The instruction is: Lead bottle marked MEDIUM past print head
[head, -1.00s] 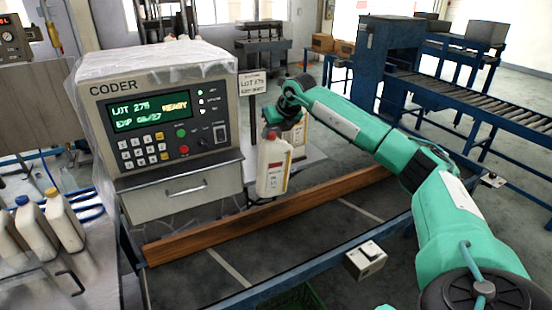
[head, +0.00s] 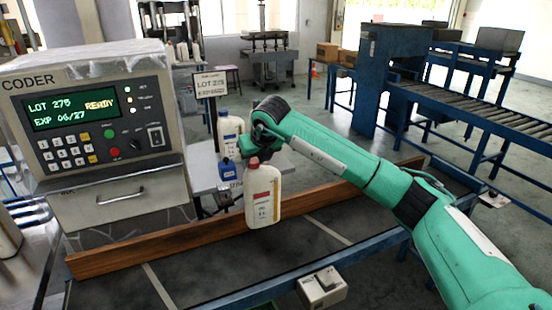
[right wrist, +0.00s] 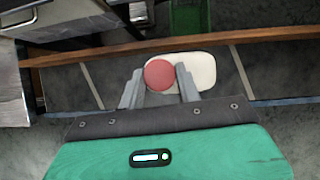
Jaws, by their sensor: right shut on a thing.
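My right gripper (head: 254,157) is shut on a white bottle (head: 264,200) with a red cap and a red-and-white label. The label's words are too small to read. The bottle is upright on or just above the dark conveyor (head: 205,262), in front of the wooden rail (head: 165,243); I cannot tell if it touches. In the right wrist view the fingers (right wrist: 158,82) stand on both sides of the red cap (right wrist: 160,74), with the white bottle body (right wrist: 203,68) beyond. A dark device beside the coder (head: 112,205) may be the print head, but this is unclear. My left gripper is not in view.
The coder's panel reads LOT 275, READY, EXP 06/27. Behind the rail stand another white bottle (head: 229,128), a small blue bottle (head: 228,171) and a LOT 275 sign (head: 210,86). A small grey box (head: 321,287) sits at the conveyor's near edge. The conveyor right of the bottle is clear.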

